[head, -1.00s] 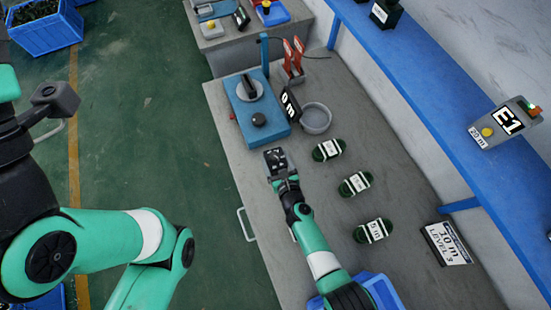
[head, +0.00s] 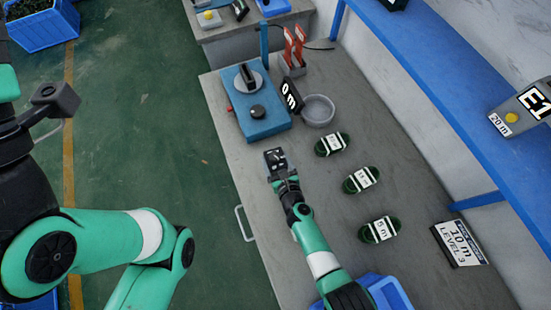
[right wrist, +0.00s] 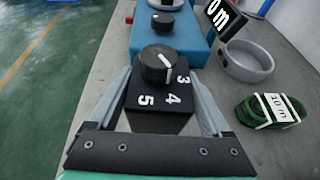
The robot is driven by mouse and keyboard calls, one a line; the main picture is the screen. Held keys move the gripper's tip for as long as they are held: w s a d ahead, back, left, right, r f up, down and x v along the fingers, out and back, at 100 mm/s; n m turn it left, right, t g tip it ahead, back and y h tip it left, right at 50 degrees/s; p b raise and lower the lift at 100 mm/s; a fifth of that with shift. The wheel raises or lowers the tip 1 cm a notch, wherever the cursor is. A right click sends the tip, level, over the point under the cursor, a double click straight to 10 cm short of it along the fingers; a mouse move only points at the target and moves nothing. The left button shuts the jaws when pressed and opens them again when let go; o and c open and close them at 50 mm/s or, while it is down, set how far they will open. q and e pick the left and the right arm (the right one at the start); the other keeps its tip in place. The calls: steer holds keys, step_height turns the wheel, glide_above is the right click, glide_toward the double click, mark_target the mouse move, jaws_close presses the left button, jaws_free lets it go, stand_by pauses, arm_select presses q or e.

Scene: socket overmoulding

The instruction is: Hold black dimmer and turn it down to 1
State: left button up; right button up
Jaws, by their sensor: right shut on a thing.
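The black dimmer (right wrist: 162,98) lies between the two fingers of my right gripper (right wrist: 166,92), which is shut on its sides. The dimmer has a round black knob (right wrist: 155,62) with a white mark and a plate with white numbers; 3, 4 and 5 are readable. The mark points toward the lower right, around 3 and 4; I cannot tell exactly which. In the head view my right gripper (head: 276,160) holds the dimmer over the grey table, in front of the blue device.
Several green cable coils (head: 362,180) and a "10 m LEVEL 3" sign (head: 459,244) lie to the right, below a blue shelf (head: 440,105).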

mark_target(275, 166)
steer(key=shift+f+b, duration=2.8)
steer(key=shift+f, duration=0.2)
steer(key=shift+f, duration=0.2)
